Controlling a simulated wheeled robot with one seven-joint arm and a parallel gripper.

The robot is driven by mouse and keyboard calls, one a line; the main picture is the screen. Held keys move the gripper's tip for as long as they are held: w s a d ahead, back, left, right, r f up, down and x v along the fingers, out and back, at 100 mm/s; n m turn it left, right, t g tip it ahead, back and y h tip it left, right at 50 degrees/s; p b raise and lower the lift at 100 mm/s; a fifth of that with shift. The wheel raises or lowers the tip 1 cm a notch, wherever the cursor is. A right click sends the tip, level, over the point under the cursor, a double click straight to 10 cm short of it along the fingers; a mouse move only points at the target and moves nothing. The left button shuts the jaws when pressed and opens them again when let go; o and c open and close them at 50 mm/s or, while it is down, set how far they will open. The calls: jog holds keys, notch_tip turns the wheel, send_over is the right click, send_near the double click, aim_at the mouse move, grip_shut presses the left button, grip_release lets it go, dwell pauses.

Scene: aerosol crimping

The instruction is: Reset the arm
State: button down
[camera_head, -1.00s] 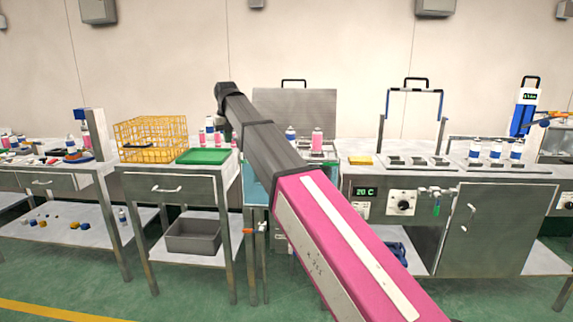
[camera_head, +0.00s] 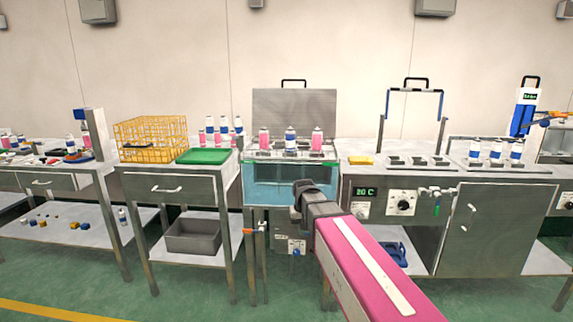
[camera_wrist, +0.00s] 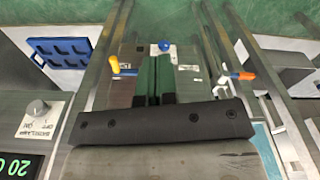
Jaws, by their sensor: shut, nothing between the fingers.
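My arm, pink with a dark end, shows in the head view, low in front of the glass-fronted water bath (camera_head: 290,186). My gripper (camera_wrist: 154,75) shows in the wrist view as two dark green fingers pressed together with nothing between them. It points down past the front of the benches, in open space above the floor. Its fingers are not clearly visible in the head view. Pink and blue-banded cans stand upright on top of the bath, apart from my arm.
A yellow wire basket (camera_head: 150,139) and green tray (camera_head: 203,156) stand on the left table. Right of the bath is a steel bench with a 20 C display (camera_head: 365,192). An orange-handled valve (camera_wrist: 242,75) and blue rack (camera_wrist: 60,50) lie near my gripper in the wrist view.

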jog(key=s+d+f+m, duration=0.1)
jog(key=s+d+f, duration=1.1)
jog(key=s, duration=0.3)
jog(key=shift+s+d+f+m+g, duration=0.25)
jog(key=shift+d+f+m+g, duration=0.05)
jog(key=shift+d+m+g, duration=0.15)
dwell(1.0)
